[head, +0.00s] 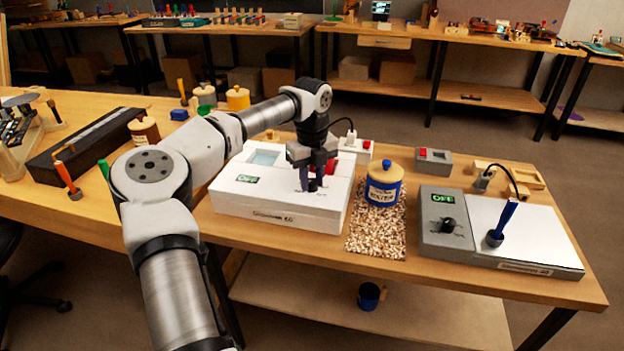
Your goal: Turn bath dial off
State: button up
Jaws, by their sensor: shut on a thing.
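The white bath (279,212) stands on the wooden bench in the middle of the head view. It has a small green display (247,179) that appears to read OFF, and a square opening at its back left. My gripper (311,182) points down onto the right part of the bath's top. It is shut on the dark bath dial (314,186). The dial is mostly hidden by the fingers, so I cannot read where it points.
A blue jar (384,185) stands on a speckled mat (376,232) right of the bath. Further right is a grey and white hot plate (530,238) with its own display, black knob and a blue-handled tool. A white box with a red switch (357,147) sits behind the bath.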

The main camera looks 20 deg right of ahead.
aim_at(312, 181)
jog(key=shift+n, duration=0.4)
jog(key=o, duration=1)
notch_tip(312, 181, up, 14)
jog(key=shift+f+b, duration=0.1)
jog(key=shift+b, duration=0.55)
